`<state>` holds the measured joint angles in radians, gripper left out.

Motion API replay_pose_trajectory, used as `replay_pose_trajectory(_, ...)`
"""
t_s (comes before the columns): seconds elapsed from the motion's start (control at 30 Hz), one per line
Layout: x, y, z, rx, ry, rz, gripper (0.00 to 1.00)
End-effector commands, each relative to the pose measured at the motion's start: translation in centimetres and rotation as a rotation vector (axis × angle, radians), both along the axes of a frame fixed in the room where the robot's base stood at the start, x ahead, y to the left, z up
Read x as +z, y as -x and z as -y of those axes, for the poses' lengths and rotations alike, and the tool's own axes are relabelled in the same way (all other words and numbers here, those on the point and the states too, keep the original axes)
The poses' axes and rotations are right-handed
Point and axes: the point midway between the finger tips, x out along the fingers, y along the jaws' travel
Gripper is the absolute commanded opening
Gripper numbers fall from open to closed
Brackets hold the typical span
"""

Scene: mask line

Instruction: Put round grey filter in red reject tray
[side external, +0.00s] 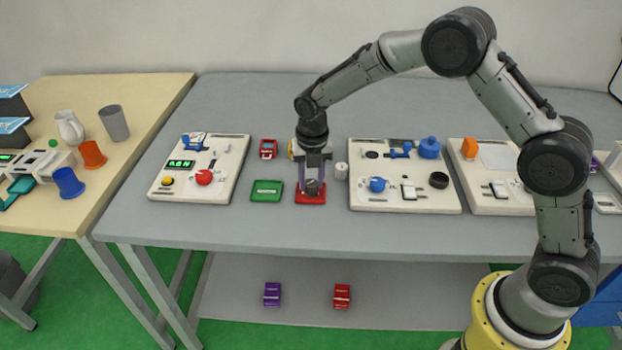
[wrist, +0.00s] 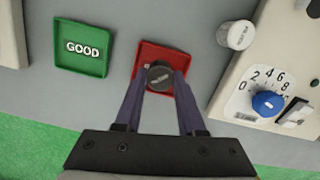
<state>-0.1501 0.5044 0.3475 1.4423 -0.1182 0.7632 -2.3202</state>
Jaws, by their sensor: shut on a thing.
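The round grey filter (wrist: 160,75) is a dark grey disc held between the fingertips of my gripper (wrist: 158,84) in the wrist view. It is over the red reject tray (wrist: 147,54), which shows around it. In the side view my gripper (side external: 311,184) points down at the red tray (side external: 310,199), with the dark filter (side external: 312,187) low between its fingers. Whether the filter touches the tray floor I cannot tell. My fingers hide part of the tray in the wrist view.
A green tray (side external: 266,191) marked GOOD lies just left of the red tray. A small white cylinder (side external: 341,171) stands to the right, near a panel (side external: 405,203) with a blue knob (side external: 377,184). Another panel (side external: 225,175) and a red toy car (side external: 268,149) are nearby.

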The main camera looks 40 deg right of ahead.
Motion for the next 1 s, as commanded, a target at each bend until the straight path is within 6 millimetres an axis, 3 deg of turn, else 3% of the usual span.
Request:
replay_pose_trajectory(0.37,-0.3,0.0,0.0,0.0,-0.001,0.003,0.0)
replay_pose_trajectory(0.4,-0.3,-0.1,0.0,0.0,-0.001,0.003,0.46)
replay_pose_trajectory(0.53,-0.3,0.0,0.0,0.0,-0.001,0.003,0.69)
replay_pose_trajectory(0.87,-0.1,0.0,0.0,0.0,-0.001,0.003,0.69)
replay_pose_trajectory(1.0,1.4,0.0,-0.1,0.001,-0.002,0.006,0.69)
